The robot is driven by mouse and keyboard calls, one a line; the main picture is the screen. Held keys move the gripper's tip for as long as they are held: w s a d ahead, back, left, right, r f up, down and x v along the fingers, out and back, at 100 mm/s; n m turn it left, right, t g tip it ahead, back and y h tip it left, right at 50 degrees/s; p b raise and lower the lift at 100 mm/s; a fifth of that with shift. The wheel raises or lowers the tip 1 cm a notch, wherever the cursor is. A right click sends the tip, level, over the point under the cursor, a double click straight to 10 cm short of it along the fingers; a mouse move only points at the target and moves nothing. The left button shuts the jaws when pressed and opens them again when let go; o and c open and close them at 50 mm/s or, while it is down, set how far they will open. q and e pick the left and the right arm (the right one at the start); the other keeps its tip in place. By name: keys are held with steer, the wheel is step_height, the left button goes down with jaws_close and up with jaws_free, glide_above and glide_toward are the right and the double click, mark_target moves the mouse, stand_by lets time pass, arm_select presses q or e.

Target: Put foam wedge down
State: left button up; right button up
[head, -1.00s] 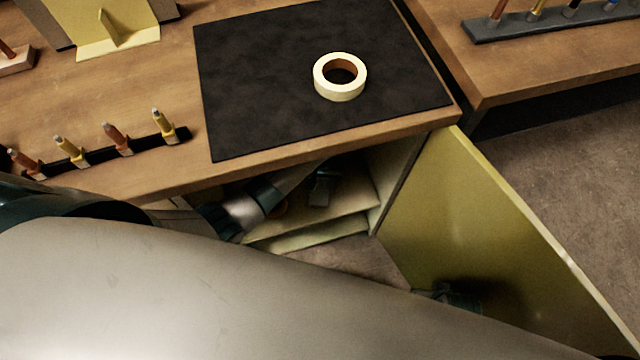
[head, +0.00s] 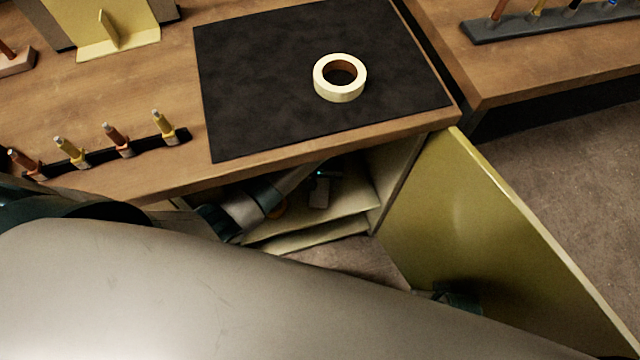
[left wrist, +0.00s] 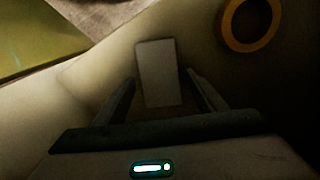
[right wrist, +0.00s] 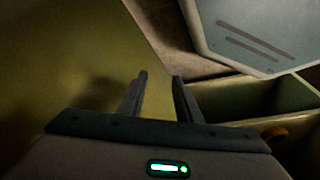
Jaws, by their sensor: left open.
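The foam wedge is a pale grey block (left wrist: 157,72) resting on the cabinet shelf in the left wrist view; it also shows small and dim inside the cabinet in the head view (head: 319,194). My left gripper (left wrist: 161,80) is open, with one finger on each side of the wedge's near end. A small gap shows between each finger and the wedge. In the head view my left gripper (head: 324,175) is a dark shape inside the cabinet, partly in shadow. My right gripper (right wrist: 160,78) is open and empty beside the cabinet door.
The yellow-green cabinet door (head: 470,230) stands open at the right. An orange-yellow ring (left wrist: 250,24) lies on the shelf near the wedge. On the bench above are a black mat (head: 260,70), a tape roll (head: 340,90) and a tool rack (head: 105,152).

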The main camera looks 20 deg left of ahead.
mark_target(320, 187)
arm_select(q)
step_height(320, 187, up, 12)
steer(key=p, duration=0.2)
steer(key=shift+f, duration=0.15)
arm_select(e)
step_height(320, 187, down, 8)
steer(key=shift+s+d+r, duration=0.2)
steer(key=shift+s+r, duration=0.05)
steer(key=shift+s, duration=0.2)
arm_select(q)
steer(key=shift+s, duration=0.1)
